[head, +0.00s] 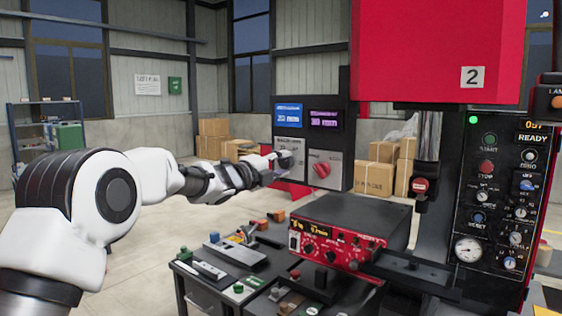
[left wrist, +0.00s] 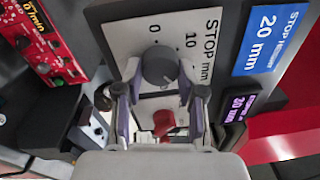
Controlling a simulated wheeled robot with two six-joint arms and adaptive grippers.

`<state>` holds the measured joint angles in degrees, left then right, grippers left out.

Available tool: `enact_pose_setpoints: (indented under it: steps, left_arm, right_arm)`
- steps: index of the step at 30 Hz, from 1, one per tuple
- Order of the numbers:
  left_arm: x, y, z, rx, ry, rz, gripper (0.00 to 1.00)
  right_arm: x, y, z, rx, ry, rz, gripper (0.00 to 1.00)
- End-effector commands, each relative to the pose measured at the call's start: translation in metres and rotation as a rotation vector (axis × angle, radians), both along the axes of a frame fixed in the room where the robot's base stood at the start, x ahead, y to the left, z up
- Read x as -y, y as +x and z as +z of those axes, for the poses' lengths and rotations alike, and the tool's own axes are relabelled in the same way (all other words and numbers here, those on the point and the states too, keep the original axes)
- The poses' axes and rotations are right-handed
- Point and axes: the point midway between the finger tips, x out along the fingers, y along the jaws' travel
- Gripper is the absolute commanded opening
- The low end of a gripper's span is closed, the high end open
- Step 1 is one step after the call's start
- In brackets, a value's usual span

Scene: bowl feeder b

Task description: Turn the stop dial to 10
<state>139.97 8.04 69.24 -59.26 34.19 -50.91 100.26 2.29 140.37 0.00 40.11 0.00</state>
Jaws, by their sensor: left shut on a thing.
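The stop dial (left wrist: 160,66) is a dark grey round knob on a light plate (left wrist: 203,66) marked "STOP mm", with a "10" and other partly covered figures around it. My left gripper (left wrist: 158,76) is shut on the dial, one finger on each side. In the head view my left gripper (head: 280,161) reaches the light panel below the blue display and hides most of the dial. The blue stop display (left wrist: 268,42) reads 20 mm. The dial's pointer is too unclear to read. My right gripper is not in view.
A red selector (head: 321,170) sits on the plate beside the dial. A purple display (head: 324,121) is above it. A red control box (head: 350,232) and a bench with small parts stand in front. The press control panel (head: 505,200) is at right.

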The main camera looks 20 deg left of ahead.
Motion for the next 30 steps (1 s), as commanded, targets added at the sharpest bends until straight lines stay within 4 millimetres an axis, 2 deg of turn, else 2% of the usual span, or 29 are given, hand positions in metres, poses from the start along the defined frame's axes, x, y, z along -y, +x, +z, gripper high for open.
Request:
enact_pose_setpoints:
  steps: [30]
  left_arm:
    - [0.001, 0.0, 0.003, -0.332, -0.905, 0.001, 0.04]
  right_arm:
    - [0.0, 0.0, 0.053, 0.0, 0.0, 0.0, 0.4]
